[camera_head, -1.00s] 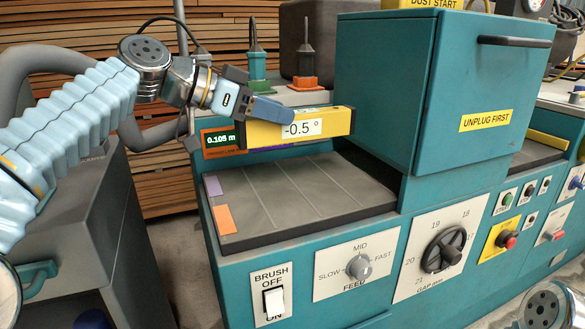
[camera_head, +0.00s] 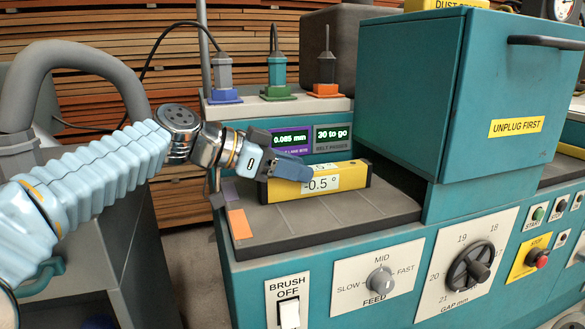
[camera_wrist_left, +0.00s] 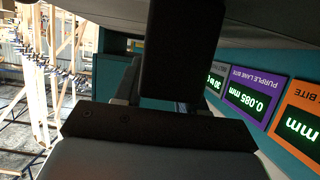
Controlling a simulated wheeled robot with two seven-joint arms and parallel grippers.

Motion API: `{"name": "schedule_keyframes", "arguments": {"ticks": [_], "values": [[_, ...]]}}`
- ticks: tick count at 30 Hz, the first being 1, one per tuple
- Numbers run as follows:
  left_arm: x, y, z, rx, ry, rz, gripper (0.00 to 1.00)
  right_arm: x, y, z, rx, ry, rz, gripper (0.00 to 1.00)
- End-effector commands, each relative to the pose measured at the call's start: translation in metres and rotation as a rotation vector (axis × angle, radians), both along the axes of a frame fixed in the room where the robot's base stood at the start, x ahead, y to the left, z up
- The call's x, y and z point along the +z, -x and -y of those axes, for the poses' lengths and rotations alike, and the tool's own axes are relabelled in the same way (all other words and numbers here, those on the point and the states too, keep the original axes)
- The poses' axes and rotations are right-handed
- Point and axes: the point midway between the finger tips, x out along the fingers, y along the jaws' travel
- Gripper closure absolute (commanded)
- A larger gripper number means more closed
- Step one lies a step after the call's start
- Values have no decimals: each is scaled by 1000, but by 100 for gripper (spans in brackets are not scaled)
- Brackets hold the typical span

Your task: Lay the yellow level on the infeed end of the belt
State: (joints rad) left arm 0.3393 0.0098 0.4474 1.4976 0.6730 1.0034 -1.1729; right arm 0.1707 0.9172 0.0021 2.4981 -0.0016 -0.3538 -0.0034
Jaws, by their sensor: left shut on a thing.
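The yellow level (camera_head: 350,178) has a display reading -0.5° and lies lengthwise over the far part of the dark belt (camera_head: 330,224) at the infeed end. My left gripper (camera_head: 292,169) is shut on the level near its left half, with a blue-grey finger over its face. The level's underside is at or just above the belt; I cannot tell whether it touches. In the left wrist view, dark gripper parts (camera_wrist_left: 150,125) fill the middle and the level cannot be made out clearly. My right gripper is not in view.
The teal machine hood (camera_head: 450,100) stands close to the right of the level. Behind the belt are a purple display (camera_head: 290,140), a green-lit display (camera_head: 332,137) and several plugs on a ledge. Purple and orange patches (camera_head: 240,224) mark the belt's left edge. The belt's front part is clear.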

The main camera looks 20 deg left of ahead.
Motion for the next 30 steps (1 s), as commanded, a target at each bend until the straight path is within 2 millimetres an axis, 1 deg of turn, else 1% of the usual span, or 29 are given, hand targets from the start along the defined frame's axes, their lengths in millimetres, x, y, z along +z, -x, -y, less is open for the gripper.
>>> {"name": "schedule_keyframes", "arguments": {"ticks": [1, 3, 6, 15, 17, 20, 27, 30], "values": [[-2, 0, 0, 0, 0, 0, 58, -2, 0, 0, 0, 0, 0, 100], [-1, 0, 0, 0, 0, 0, 48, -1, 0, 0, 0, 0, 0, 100], [-1, 0, 0, 0, 0, 0, 34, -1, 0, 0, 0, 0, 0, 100], [2, 0, 0, 0, 0, 0, 34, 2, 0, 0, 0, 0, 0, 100], [2, 2, -4, 1, 0, 0, 34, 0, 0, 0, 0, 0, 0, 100], [8, 10, -17, 5, -1, 2, 34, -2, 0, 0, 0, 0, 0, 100], [30, 40, -59, 3, -1, 3, 34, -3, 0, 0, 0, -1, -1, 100], [38, 50, -74, 1, 0, 2, 34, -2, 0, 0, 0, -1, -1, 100]]}}
